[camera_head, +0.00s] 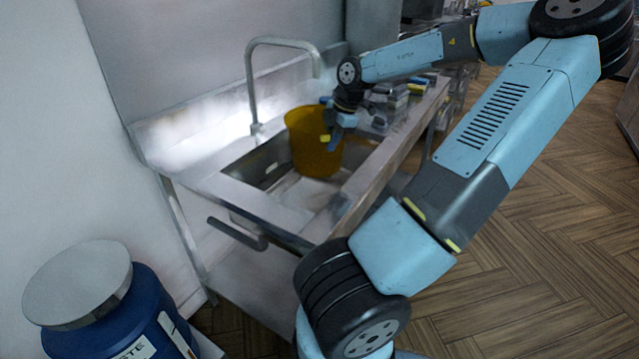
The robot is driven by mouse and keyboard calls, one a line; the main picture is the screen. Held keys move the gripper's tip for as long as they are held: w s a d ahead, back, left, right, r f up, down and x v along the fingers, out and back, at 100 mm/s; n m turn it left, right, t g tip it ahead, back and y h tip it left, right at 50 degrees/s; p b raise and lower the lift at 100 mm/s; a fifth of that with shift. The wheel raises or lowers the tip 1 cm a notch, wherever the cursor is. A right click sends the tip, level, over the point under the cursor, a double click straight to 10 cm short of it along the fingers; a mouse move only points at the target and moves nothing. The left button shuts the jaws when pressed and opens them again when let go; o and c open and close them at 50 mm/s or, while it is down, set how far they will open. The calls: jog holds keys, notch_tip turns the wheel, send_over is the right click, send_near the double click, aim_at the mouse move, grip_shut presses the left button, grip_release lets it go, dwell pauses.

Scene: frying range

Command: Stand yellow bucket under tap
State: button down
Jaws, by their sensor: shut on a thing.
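The yellow bucket (312,152) is upright at the sink basin (265,165), with its lower part inside the basin's outline. I cannot tell whether its base touches the basin floor. The grey tap (252,88) rises behind the basin, and its spout arches to the right, with its end above the bucket's rim in the picture. My gripper (332,125) is at the bucket's right side, near the rim, and is shut on the bucket. The fingertips are partly hidden by the gripper's own body.
Several small items (390,98) lie on the counter right of the basin. A blue drum (115,320) with a grey lid stands at the lower left. The steel counter (375,165) has a raised front edge. A wall is behind it. The wooden floor (535,215) at right is clear.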

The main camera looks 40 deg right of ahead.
aim_at(326, 173)
notch_tip(326, 173, down, 8)
jog(key=shift+f, duration=0.1)
dwell(0.4)
jog(key=shift+f, duration=0.55)
jog(key=c, duration=1.1)
grip_release()
jog(key=shift+c, duration=0.2)
jog(key=shift+r, duration=0.15)
jog(key=shift+r, duration=0.35)
jog(key=v, duration=1.2)
jog(key=shift+a+r, duration=0.1)
